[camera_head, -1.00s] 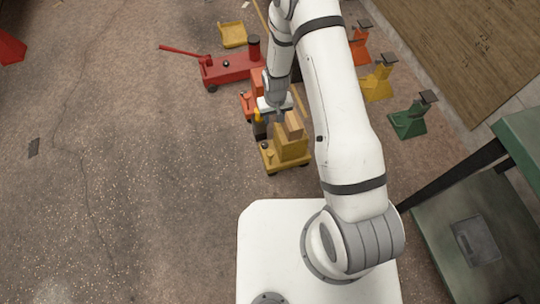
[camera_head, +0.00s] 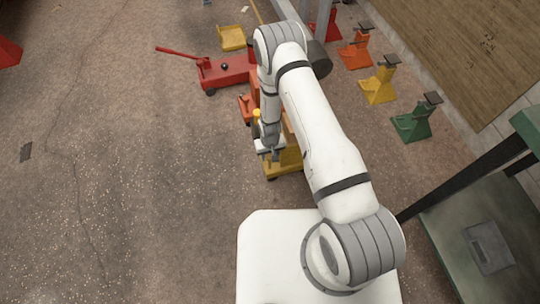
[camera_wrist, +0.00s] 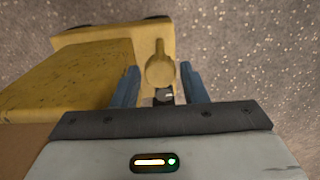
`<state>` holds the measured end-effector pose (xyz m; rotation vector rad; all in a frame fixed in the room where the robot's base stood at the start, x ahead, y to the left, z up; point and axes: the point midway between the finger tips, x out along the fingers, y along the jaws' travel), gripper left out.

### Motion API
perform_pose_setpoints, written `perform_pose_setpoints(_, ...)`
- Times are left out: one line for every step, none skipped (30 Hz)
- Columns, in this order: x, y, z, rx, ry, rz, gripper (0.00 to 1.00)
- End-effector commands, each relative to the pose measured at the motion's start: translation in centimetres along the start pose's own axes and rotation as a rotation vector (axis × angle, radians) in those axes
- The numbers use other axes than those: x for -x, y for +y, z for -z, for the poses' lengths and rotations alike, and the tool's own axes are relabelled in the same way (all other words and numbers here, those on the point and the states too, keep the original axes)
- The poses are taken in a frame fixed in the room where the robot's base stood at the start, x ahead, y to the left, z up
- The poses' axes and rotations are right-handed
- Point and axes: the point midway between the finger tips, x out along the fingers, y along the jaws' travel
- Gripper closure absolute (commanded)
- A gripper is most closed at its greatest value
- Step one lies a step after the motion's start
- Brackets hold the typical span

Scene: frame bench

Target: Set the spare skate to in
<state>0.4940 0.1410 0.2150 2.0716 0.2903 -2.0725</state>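A yellow skate (camera_head: 285,170) stands on the floor just beyond my base, partly hidden by my arm. In the wrist view the skate (camera_wrist: 85,80) fills the left and top, with a raised yellow block on its deck. A yellow lever with a rounded end (camera_wrist: 160,68) lies between the two blue fingers of my gripper (camera_wrist: 160,82), with a small gap on each side. The gripper is open, low over the skate's left side, and it also shows in the head view (camera_head: 277,155). An orange skate (camera_head: 246,106) stands just beyond, partly hidden.
A red floor jack (camera_head: 230,71) with a long handle and a yellow tray (camera_head: 231,38) are farther back. Orange (camera_head: 356,52), yellow (camera_head: 379,85) and green (camera_head: 413,124) stands line the right. A green-framed bench is at lower right.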

Motion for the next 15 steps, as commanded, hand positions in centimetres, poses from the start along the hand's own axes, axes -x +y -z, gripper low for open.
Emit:
perform_pose_setpoints(-0.21, -0.01, 0.02, 0.0, 0.001, 0.0, 0.61)
perform_pose_setpoints(-0.24, -0.01, 0.03, 0.0, 0.001, 0.0, 0.61)
perform_pose_setpoints(-0.25, -0.02, 0.03, 0.0, 0.001, 0.0, 0.61)
perform_pose_setpoints(-0.24, -0.02, 0.04, 0.0, 0.001, 0.0, 0.61)
perform_pose_setpoints(-0.23, -0.02, 0.03, 0.001, 0.001, 0.0, 0.61)
perform_pose_setpoints(-0.22, -0.03, 0.04, 0.001, 0.001, 0.0, 0.61)
perform_pose_setpoints(-0.21, -0.03, 0.04, 0.001, 0.001, 0.0, 0.61)
perform_pose_setpoints(-0.21, -0.03, 0.03, 0.001, 0.001, 0.0, 0.61)
perform_pose_setpoints(-0.21, -0.03, 0.03, 0.001, 0.001, 0.0, 0.62)
perform_pose_setpoints(-0.21, -0.04, 0.03, 0.001, 0.001, 0.0, 0.65)
perform_pose_setpoints(-0.2, -0.04, 0.03, 0.001, 0.0, 0.0, 0.67)
perform_pose_setpoints(-0.2, -0.04, 0.03, 0.001, 0.0, 0.0, 0.71)
perform_pose_setpoints(-0.2, -0.04, 0.03, 0.001, 0.0, 0.0, 0.73)
perform_pose_setpoints(-0.2, -0.05, 0.03, 0.001, 0.0, 0.0, 0.75)
perform_pose_setpoints(-0.2, -0.05, 0.03, 0.001, 0.0, 0.0, 0.79)
